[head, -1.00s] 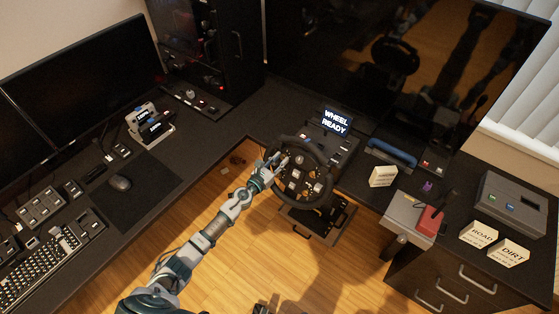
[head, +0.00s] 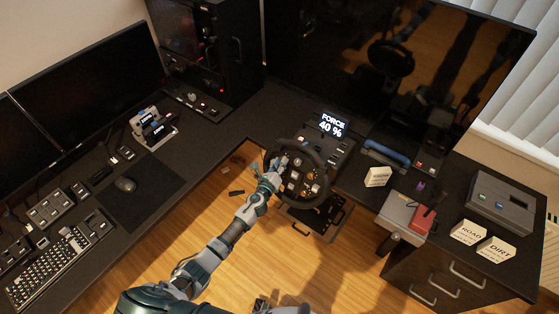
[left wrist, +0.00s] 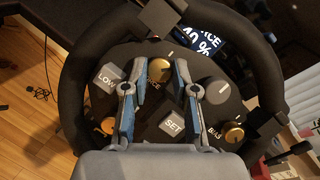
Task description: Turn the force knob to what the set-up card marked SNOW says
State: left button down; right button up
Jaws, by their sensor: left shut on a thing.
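The racing wheel (head: 299,176) stands at the desk's inner corner. My left gripper (left wrist: 161,66) is shut on the gold force knob (left wrist: 160,72) on the wheel's face; the label beside it is partly covered. In the head view my left gripper (head: 277,168) reaches the wheel's left side. The display (head: 332,125) behind the wheel reads "FORCE 40 %". Cards marked ROAD (head: 467,232) and DIRT (head: 496,250) lie on the right desk. Another card (head: 377,177) stands right of the wheel, its writing too small to read. No card legibly reads SNOW.
Near the gripper are the LOW button (left wrist: 108,78), the SET button (left wrist: 172,125) and another gold knob (left wrist: 234,133). A keyboard (head: 45,270) lies left.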

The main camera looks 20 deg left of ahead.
pick_arm(q)
jog(key=n+p, duration=0.1)
jog(key=n, duration=0.1)
jog(key=n+g+y+p, duration=0.1)
jog(key=n, duration=0.1)
jog(key=n+y+p, duration=0.1)
jog(key=n+p, duration=0.1)
jog(key=shift+w+r+g, duration=0.1)
jog(key=shift+r+g, duration=0.2)
jog(key=shift+r, duration=0.1)
jog(key=shift+f+n+g+y+p, duration=0.1)
jog(key=shift+n+g+y+p, duration=0.25)
jog(key=shift+n+p, duration=0.85)
jog(key=shift+n, duration=0.3)
jog(key=c, duration=0.9)
grip_release()
jog(key=shift+f, duration=0.1)
jog(key=shift+s, duration=0.25)
jog(key=v, duration=1.1)
jog(key=shift+s, duration=0.2)
